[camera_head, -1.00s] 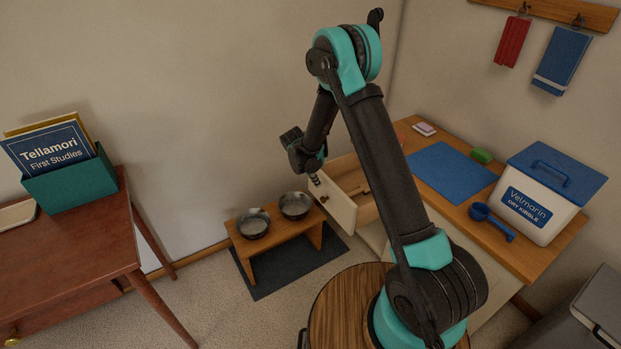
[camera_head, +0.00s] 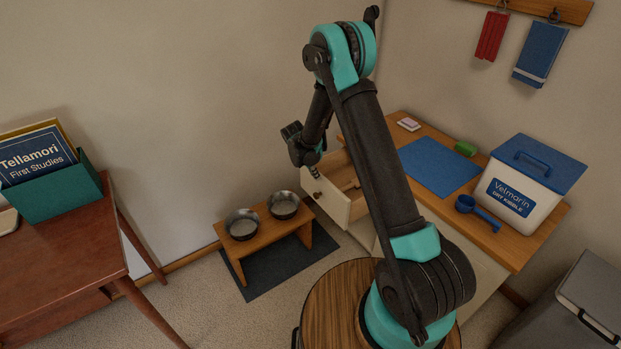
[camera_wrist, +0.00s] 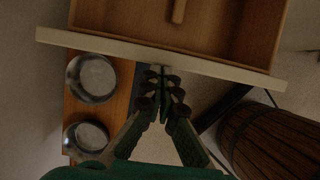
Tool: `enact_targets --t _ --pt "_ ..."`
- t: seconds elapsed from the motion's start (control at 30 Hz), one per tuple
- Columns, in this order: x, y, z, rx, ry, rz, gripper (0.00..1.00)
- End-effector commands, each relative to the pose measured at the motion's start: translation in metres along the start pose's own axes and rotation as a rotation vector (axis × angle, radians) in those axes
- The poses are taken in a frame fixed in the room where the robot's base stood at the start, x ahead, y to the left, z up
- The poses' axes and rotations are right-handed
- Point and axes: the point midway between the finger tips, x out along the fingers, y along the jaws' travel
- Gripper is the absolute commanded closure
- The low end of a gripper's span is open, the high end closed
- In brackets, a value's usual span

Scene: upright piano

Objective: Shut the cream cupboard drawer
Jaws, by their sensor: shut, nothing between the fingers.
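The cream drawer (camera_head: 331,200) stands open at the left end of the wooden-topped cupboard (camera_head: 398,122). Its wooden inside shows in the head view, and its cream front runs across the wrist view (camera_wrist: 215,67). My gripper (camera_wrist: 163,76) is shut and empty, its fingertips close to the outer side of the drawer front near its middle. In the head view my gripper (camera_head: 315,173) is small and at the upper part of the front. I cannot tell whether it touches. My arm hides part of the drawer and cupboard.
A low wooden stand with two metal bowls (camera_head: 242,224) is just left of the drawer, on a dark mat (camera_head: 275,275). A wooden barrel (camera_wrist: 270,140) is at the wrist view's right. A wooden stick-like thing (camera_wrist: 178,10) lies in the drawer.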

Motion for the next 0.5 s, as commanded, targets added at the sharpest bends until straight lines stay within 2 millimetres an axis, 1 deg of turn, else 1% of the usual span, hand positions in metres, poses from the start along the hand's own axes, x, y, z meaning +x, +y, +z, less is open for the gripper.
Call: enact_targets --t 0.03,0.5 --pt "0.005 -0.001 0.011 0.006 -0.001 -0.002 1.0" --pt "0.047 -0.001 0.117 0.005 -0.001 -0.002 1.0"
